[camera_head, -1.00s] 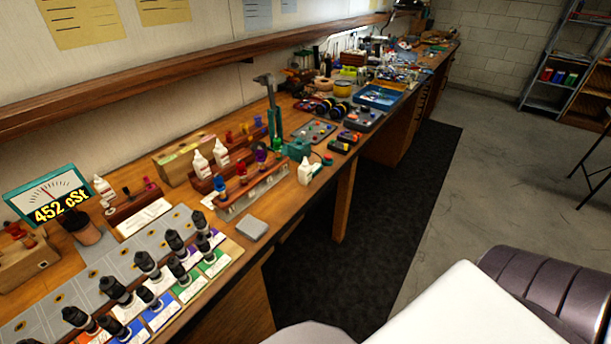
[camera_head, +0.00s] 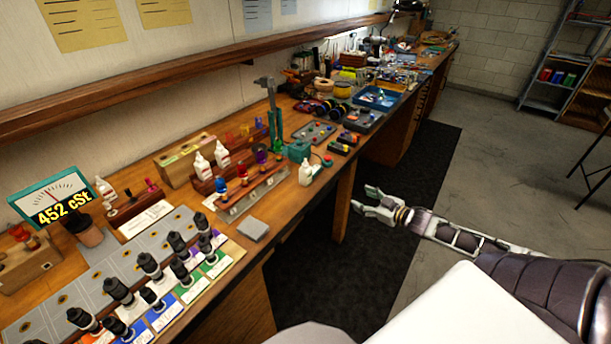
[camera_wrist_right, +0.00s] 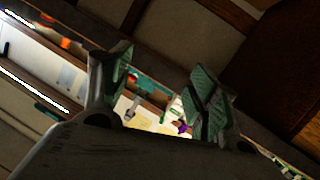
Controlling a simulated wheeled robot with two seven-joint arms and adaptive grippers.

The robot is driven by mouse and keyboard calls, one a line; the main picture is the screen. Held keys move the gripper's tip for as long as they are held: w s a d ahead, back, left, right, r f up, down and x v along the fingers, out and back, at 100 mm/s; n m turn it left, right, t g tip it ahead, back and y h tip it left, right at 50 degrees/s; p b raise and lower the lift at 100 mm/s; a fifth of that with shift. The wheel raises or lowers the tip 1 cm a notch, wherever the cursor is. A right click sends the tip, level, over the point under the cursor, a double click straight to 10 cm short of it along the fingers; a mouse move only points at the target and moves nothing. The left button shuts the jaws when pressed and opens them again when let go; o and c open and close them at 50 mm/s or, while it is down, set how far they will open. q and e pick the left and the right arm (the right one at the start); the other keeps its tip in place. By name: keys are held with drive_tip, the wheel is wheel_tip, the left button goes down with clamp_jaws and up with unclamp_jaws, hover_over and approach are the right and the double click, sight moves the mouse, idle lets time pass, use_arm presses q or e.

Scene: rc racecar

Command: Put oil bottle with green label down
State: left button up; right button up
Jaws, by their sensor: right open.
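Several small white oil bottles stand upright on the workbench (camera_head: 262,228) in the head view. One bottle (camera_head: 305,172) stands alone near the front edge. Two more, a left one (camera_head: 201,165) and a right one (camera_head: 221,155), stand in a wooden holder, and another bottle (camera_head: 105,188) is farther left. I cannot make out a green label on any of them. My right gripper (camera_head: 362,199) is open and empty, in front of the bench and right of the lone bottle, apart from it. Its open fingers also show in the right wrist view (camera_wrist_right: 165,78). My left gripper is not in view.
A teal gauge reading 452 cSt (camera_head: 50,199) stands at the left. Black-topped shock absorbers (camera_head: 150,264) line the near bench, with a small grey block (camera_head: 254,229) beside them. A green-based upright tool (camera_head: 274,120) stands behind the lone bottle. The dark floor mat (camera_head: 330,280) is clear.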

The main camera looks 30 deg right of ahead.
drive_tip(key=w+a+r+t+y, duration=0.1)
drive_tip(key=a+r+y, duration=0.3)
drive_tip(key=a+r, duration=0.5)
wheel_tip(320, 180, up, 2)
drive_tip(key=shift+w+a+t+y, duration=0.3)
drive_tip(key=shift+w+a+t, duration=0.1)
drive_tip(key=shift+w, duration=0.15)
drive_tip(key=shift+w, duration=0.15)
drive_tip(key=b, duration=0.1)
approach(308, 168)
drive_tip(key=shift+w, duration=1.2)
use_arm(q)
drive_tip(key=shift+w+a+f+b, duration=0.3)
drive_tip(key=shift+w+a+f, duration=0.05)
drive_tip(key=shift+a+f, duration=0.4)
use_arm(e)
drive_tip(key=shift+w+a+m, duration=0.3)
drive_tip(key=shift+w+a, duration=0.55)
drive_tip(key=shift+w, duration=0.1)
drive_tip(key=shift+w+a, duration=0.1)
